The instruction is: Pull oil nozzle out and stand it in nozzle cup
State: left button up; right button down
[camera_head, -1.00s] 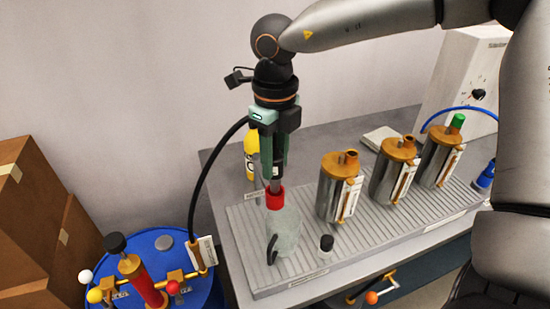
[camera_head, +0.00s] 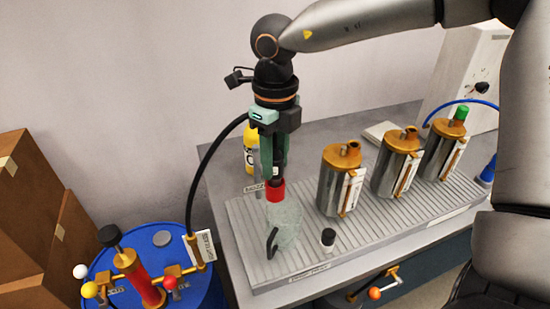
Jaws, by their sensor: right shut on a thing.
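My right gripper (camera_head: 273,155) is shut on the dark oil nozzle (camera_head: 277,181), pointing down, at the middle of the camera_head view. A black hose (camera_head: 204,165) arcs from the gripper to the pump on the blue drum. My left gripper is out of view.
Three metal canisters with orange tops (camera_head: 341,180) stand on the ribbed tray (camera_head: 370,225) to the right. A yellow bottle (camera_head: 250,150) is behind the gripper. The red pump (camera_head: 143,280) is at lower left.

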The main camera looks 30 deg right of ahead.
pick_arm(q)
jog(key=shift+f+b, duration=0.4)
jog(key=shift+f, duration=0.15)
pick_arm(e)
jog(key=shift+f, duration=0.5)
jog(key=shift+c, duration=2.2)
grip_release()
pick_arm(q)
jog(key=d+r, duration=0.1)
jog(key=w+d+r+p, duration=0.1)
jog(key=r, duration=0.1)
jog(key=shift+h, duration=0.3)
pick_arm(e)
notch_tip(320, 180, up, 13)
jog(key=shift+f, duration=0.2)
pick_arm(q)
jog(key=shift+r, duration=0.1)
